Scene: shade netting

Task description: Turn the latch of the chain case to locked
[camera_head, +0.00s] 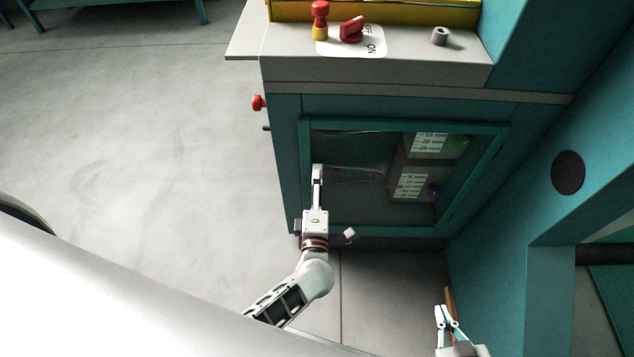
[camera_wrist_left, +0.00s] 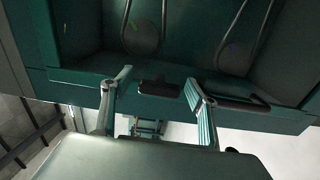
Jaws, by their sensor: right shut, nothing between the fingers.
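The teal case with a window (camera_head: 345,150) fills the middle of the head view; I take it for the chain case. No latch can be told for certain. A red knob (camera_head: 258,102) and a small dark pin (camera_head: 266,128) stick out of its left side.
A red rotary switch (camera_head: 351,30) marked OFF and ON, a red-yellow knob (camera_head: 320,20) and a grey cylinder (camera_head: 440,36) stand on the case top. A teal frame (camera_head: 545,215) closes off the right. Grey floor (camera_head: 130,120) is free at the left.

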